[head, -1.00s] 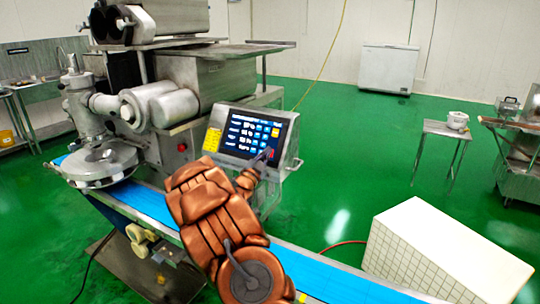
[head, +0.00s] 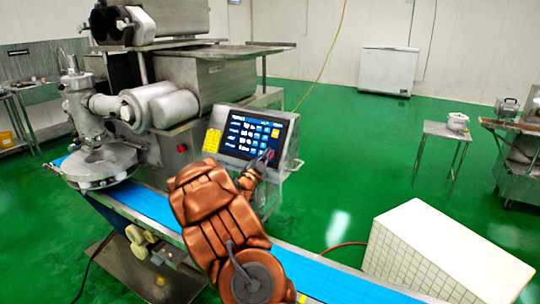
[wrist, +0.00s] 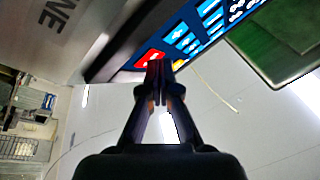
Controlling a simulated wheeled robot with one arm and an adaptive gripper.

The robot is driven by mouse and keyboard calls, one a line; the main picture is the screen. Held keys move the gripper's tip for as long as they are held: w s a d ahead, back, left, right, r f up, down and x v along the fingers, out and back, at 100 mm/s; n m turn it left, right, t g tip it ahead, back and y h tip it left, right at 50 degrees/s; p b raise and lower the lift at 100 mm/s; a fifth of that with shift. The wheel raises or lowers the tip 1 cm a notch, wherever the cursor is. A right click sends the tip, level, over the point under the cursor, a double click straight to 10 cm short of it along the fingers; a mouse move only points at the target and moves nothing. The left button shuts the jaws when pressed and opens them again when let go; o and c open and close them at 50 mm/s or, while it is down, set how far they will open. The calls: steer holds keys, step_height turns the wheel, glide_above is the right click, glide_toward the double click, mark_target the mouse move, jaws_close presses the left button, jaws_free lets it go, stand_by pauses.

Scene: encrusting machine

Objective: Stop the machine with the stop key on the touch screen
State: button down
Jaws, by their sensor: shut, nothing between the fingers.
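The touch screen (head: 254,136) is tilted on the machine's front, lit blue and dark with rows of keys. The red stop key (wrist: 150,58) shows at the screen's edge in the wrist view, next to blue keys. My gripper (wrist: 158,66) is shut and empty, its fingertips right at the red key and covering part of it. I cannot tell whether they touch the key. In the head view my gripper (head: 267,157) is at the lower right of the screen, and the red key is mostly hidden behind it.
A yellow keypad or label (head: 212,140) is left of the screen, and a red button (head: 182,148) is on the machine body. A blue conveyor belt (head: 150,206) runs below my arm. A white tiled block (head: 440,255) stands at the right.

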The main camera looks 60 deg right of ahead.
steer(key=shift+a, duration=0.1)
steer(key=shift+a+r+b, duration=0.4)
steer(key=shift+a+b, duration=0.1)
steer(key=shift+a, duration=0.05)
steer(key=shift+s+a+r+b, duration=0.1)
steer(key=shift+a+r+b, duration=0.1)
steer(key=shift+a+r, duration=0.35)
steer(key=shift+w+a+r+b, duration=0.1)
steer(key=shift+a+r+b, duration=0.15)
steer(key=shift+a, duration=0.6)
steer(key=shift+s+a+r+b, duration=0.15)
steer(key=shift+a+r, duration=0.3)
steer(key=shift+a, duration=0.25)
